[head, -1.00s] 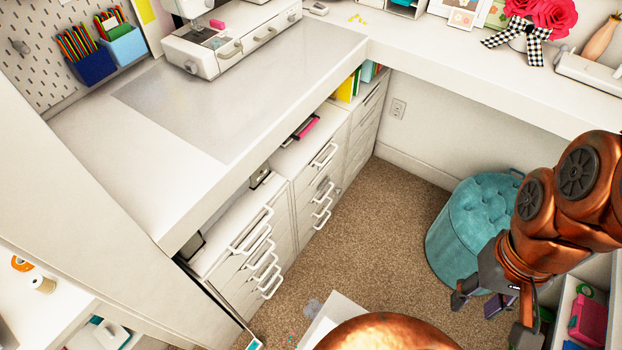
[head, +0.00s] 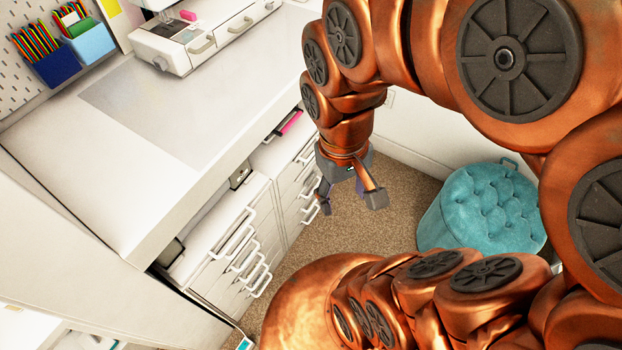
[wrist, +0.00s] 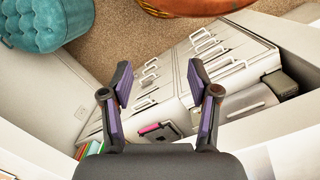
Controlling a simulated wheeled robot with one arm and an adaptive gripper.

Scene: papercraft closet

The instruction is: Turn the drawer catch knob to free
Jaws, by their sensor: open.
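My gripper (head: 350,200) is open and empty, fingers pointing down, in front of the middle drawer unit (head: 290,205). In the wrist view, the open fingers (wrist: 159,78) reach toward the white drawer fronts, with a clear gap between them. The middle unit's handles (wrist: 148,85) show between the fingers. The near drawer unit (head: 225,250) stands to the left in the head view, with several white bar handles. I cannot make out the catch knob clearly now; my gripper covers part of the middle unit in the head view.
A white worktop (head: 165,110) overhangs the drawers. A teal tufted stool (head: 485,210) stands on the carpet to the right. A dark item with a pink part (wrist: 152,130) lies atop the middle unit. Open carpet (head: 385,225) lies between drawers and stool.

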